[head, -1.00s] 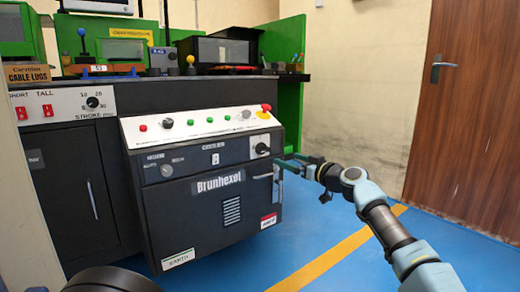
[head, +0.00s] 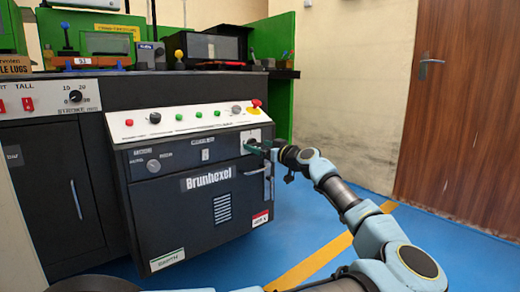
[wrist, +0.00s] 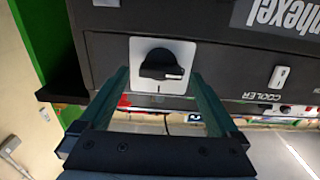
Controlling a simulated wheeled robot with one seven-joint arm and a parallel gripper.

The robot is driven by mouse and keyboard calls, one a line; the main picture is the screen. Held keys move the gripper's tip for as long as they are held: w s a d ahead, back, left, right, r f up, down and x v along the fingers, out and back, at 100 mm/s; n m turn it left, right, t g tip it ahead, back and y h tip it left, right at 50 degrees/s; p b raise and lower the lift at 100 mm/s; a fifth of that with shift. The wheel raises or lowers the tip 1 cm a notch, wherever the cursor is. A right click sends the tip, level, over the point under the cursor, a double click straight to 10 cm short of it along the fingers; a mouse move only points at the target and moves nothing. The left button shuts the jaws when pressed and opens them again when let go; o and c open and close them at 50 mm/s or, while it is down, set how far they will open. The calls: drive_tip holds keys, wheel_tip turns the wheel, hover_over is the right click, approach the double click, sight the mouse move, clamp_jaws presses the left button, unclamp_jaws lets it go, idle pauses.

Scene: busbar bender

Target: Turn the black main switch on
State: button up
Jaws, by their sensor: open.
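The black main switch (wrist: 160,65) is a rotary knob on a white square plate (wrist: 186,50) on the front of the Brunhexel machine. In the wrist view its white mark points to the right, and a short dark line shows on the plate below the knob. In the head view the plate (head: 250,134) is at the upper right of the front panel, with the knob partly hidden by my gripper (head: 260,149). My gripper is open, and in the wrist view its two fingers (wrist: 160,78) flank the plate. I cannot tell whether they touch the knob.
A red emergency button (head: 256,103) on yellow sits just above on the sloped white panel (head: 160,123). A vertical handle (head: 267,181) is below my gripper. A smaller selector (head: 154,165) is on the front at left.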

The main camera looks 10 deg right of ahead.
drive_tip(key=c, duration=1.4)
drive_tip(key=shift+o, duration=0.2)
drive_tip(key=shift+m+p, duration=0.3)
drive_tip(key=m+p, duration=0.1)
drive_tip(key=m, duration=0.1)
drive_tip(key=shift+d+r+m+p, duration=0.1)
drive_tip(key=shift+m+p, duration=0.3)
drive_tip(key=m+p, duration=0.3)
drive_tip(key=m, duration=0.2)
drive_tip(key=shift+w+m+p, duration=0.1)
drive_tip(key=shift+m+p, duration=0.2)
drive_tip(key=shift+p, duration=0.05)
drive_tip(key=m+p, duration=0.4)
drive_tip(key=m, duration=0.1)
drive_tip(key=shift+d, duration=0.1)
drive_tip(key=shift+f+m+p, duration=0.15)
drive_tip(key=shift+m+p, duration=0.5)
drive_tip(key=shift+m, duration=0.25)
drive_tip(key=shift+f+m+p, duration=0.15)
drive_tip(key=shift+m+p, duration=0.5)
drive_tip(key=shift+m, duration=0.25)
drive_tip(key=shift+f+m, duration=0.1)
drive_tip(key=shift+m, duration=0.2)
